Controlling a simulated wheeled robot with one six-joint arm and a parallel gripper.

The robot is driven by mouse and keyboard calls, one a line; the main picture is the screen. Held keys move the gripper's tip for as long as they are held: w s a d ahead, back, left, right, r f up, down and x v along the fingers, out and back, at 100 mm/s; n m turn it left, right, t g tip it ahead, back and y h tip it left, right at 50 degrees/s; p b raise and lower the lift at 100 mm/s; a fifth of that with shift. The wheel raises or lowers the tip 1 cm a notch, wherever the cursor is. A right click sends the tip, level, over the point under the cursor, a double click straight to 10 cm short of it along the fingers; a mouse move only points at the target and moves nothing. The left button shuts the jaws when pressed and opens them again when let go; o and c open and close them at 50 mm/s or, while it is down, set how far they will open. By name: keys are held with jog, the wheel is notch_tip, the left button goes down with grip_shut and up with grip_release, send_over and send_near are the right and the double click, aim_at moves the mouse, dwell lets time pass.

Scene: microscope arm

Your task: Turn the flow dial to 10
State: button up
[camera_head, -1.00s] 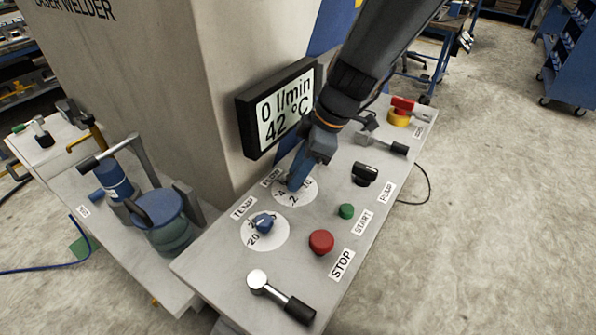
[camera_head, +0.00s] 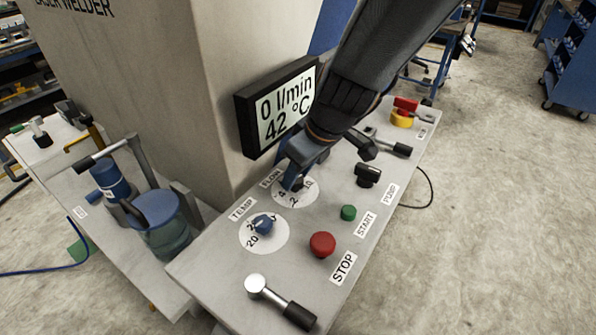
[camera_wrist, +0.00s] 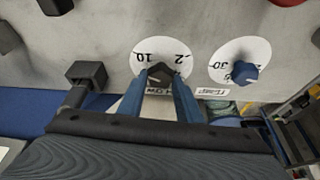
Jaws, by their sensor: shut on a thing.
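The flow dial (camera_wrist: 161,71) is a small dark knob on a round white scale (camera_wrist: 143,51) with numbers, next to the FLOW label. In the head view its scale (camera_head: 296,200) shows below the display, and the knob is mostly hidden by my gripper (camera_head: 293,183). In the wrist view my gripper (camera_wrist: 160,80) has its two blue fingers on either side of the knob, shut on it. The display (camera_head: 278,108) reads 0 l/min and 42 °C.
The temperature dial (camera_head: 263,224) with a blue knob is beside the flow dial. The red stop button (camera_head: 322,244), green start button (camera_head: 348,212) and black pump switch (camera_head: 367,174) stand up from the panel. A lever (camera_head: 281,302) lies at the front.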

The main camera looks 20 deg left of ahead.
jog(key=shift+s+m+p, duration=0.1)
jog(key=shift+m+p, duration=0.5)
jog(key=shift+m, duration=0.2)
jog(key=shift+t, duration=0.3)
jog(key=o, duration=1)
jog(key=shift+o, duration=0.2)
jog(key=v, duration=0.7)
jog(key=shift+r+p, duration=0.4)
jog(key=shift+s, duration=0.1)
